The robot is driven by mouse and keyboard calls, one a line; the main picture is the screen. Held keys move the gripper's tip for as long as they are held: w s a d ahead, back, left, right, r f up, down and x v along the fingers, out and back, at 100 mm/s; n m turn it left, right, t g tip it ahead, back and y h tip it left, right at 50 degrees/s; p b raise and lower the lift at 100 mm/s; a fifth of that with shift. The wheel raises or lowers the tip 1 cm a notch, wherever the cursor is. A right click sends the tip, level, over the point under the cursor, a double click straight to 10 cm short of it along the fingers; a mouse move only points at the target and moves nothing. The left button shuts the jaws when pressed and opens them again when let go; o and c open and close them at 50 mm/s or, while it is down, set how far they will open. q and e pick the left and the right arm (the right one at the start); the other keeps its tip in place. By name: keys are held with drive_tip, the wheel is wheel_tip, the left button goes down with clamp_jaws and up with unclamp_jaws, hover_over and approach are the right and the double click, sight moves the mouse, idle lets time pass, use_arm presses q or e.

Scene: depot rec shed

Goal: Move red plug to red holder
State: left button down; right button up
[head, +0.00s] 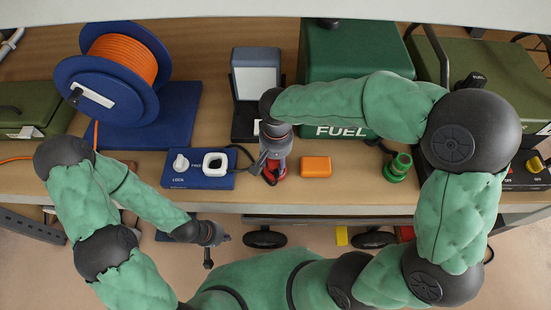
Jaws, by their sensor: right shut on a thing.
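My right gripper (270,175) reaches down over the front of the bench. It is shut on a red plug (280,170), which is mostly hidden by the fingers. I cannot tell whether the plug touches the bench top. I cannot pick out a red holder for certain. My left gripper (218,243) hangs low in front of the bench edge, away from the plug. Its fingers are small and dark, and I cannot tell whether they are open.
An orange block (316,166) lies just right of the plug. A blue LOCK/FREE panel (200,181) is on its left. A green fitting (398,168) stands farther right. A cable reel (112,75), a grey-blue stand (257,55) and a green FUEL can (345,50) stand behind.

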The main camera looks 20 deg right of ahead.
drive_tip(key=shift+f+b, duration=0.35)
drive_tip(key=shift+f, duration=0.15)
drive_tip(key=o, duration=1.2)
wheel_tip(320, 180, up, 12)
drive_tip(key=shift+d+r, duration=0.1)
